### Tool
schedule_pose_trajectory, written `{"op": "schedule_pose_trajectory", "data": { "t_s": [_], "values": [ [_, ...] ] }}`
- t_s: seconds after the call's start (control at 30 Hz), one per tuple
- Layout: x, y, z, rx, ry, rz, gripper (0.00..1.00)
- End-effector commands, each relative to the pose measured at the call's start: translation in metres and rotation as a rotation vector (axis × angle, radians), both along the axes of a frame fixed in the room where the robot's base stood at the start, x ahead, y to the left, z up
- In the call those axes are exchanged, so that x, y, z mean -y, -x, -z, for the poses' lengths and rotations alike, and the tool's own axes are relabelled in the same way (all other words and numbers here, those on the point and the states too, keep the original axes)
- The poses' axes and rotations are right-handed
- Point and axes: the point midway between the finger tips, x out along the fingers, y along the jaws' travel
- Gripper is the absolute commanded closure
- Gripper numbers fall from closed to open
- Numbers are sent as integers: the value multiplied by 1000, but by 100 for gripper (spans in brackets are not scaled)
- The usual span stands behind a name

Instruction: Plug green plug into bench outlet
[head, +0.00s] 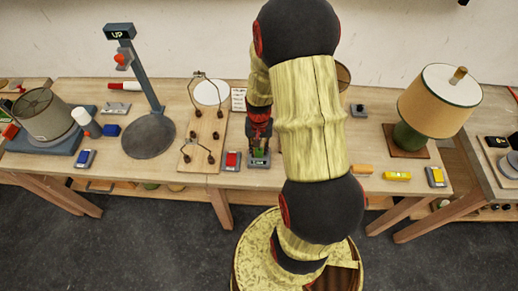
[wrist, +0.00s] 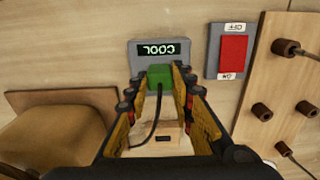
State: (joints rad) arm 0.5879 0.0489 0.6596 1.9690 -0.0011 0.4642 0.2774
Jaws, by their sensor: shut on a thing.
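The green plug (wrist: 160,76) is between the fingertips of my gripper (wrist: 158,88) in the wrist view, and a dark cable runs back from it. The plug's front meets the lower edge of a grey unit (wrist: 139,48) with a dark display reading COOL, upside down in that view. I cannot tell whether its prongs are inside anything. In the head view, my gripper (head: 260,124) points down over the bench, with a bit of green (head: 262,145) below it at the grey unit (head: 258,161). No thing is clearly recognisable as the bench outlet; the grey unit may be it.
A grey plate with a red switch (wrist: 233,55) sits beside the grey unit. A wooden board with dark posts (wrist: 283,87) is beyond it. A pale block with a dark slot (wrist: 163,138) shows between the fingers. A lamp (head: 436,101) stands at the right; my arm hides the bench's middle.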

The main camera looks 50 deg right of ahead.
Motion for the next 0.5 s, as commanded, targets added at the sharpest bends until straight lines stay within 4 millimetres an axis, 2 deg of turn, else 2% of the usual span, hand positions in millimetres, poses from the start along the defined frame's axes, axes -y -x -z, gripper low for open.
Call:
{"op": "schedule_pose_trajectory", "data": {
  "t_s": [0.17, 0.2, 0.5],
  "values": [
    [0, 0, 1, 0, 0, 0, 100],
    [0, 0, 1, -1, -1, 0, 76],
    [0, 0, 1, 0, 0, 0, 59]
  ]
}}
